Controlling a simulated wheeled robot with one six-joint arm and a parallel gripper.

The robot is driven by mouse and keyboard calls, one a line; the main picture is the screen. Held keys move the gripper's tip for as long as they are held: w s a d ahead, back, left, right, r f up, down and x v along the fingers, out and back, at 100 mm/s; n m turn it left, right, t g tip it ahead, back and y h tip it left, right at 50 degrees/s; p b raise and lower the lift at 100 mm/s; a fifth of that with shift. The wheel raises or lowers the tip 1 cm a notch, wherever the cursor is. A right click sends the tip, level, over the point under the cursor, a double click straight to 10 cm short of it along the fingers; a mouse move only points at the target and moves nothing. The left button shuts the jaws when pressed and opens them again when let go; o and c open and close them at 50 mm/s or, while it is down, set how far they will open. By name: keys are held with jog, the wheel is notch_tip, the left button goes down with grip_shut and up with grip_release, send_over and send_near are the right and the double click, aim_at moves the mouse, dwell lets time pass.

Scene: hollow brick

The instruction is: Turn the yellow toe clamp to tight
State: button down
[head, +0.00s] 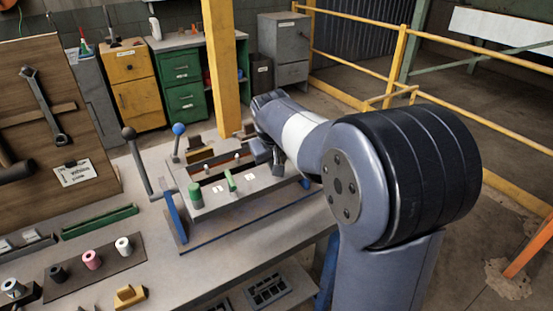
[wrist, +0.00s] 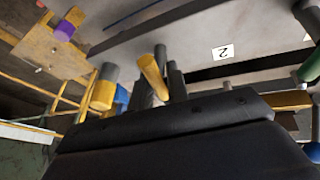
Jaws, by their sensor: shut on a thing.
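In the wrist view, a yellow bar with a rounded end, which I take for the yellow toe clamp (wrist: 152,76), stands between the dark fingers of my gripper (wrist: 160,88). The gripper is shut on it. The fingers hide its lower part, so I cannot tell how far it is turned. In the head view my arm hides the yellow clamp. My gripper (head: 276,160) shows only partly there, at the right end of the grey fixture (head: 255,187). A green clamp (head: 230,181) stands on the fixture left of it.
A yellow cylinder with a grey top (wrist: 104,88) stands close beside the fingers. A green knob (head: 195,195), a blue-knobbed lever (head: 178,130) and a dark-knobbed lever (head: 130,134) rise at the fixture's left. Several spools and a yellow block (head: 128,295) lie on the front bench.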

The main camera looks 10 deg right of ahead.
jog(key=shift+n+y+p, duration=0.3)
jog(key=shift+n+y, duration=0.2)
jog(key=shift+n, duration=0.8)
jog(key=c, duration=1.4)
grip_release()
jog(key=shift+r, duration=0.1)
jog(key=v, duration=1)
jog(key=shift+s+r, duration=0.25)
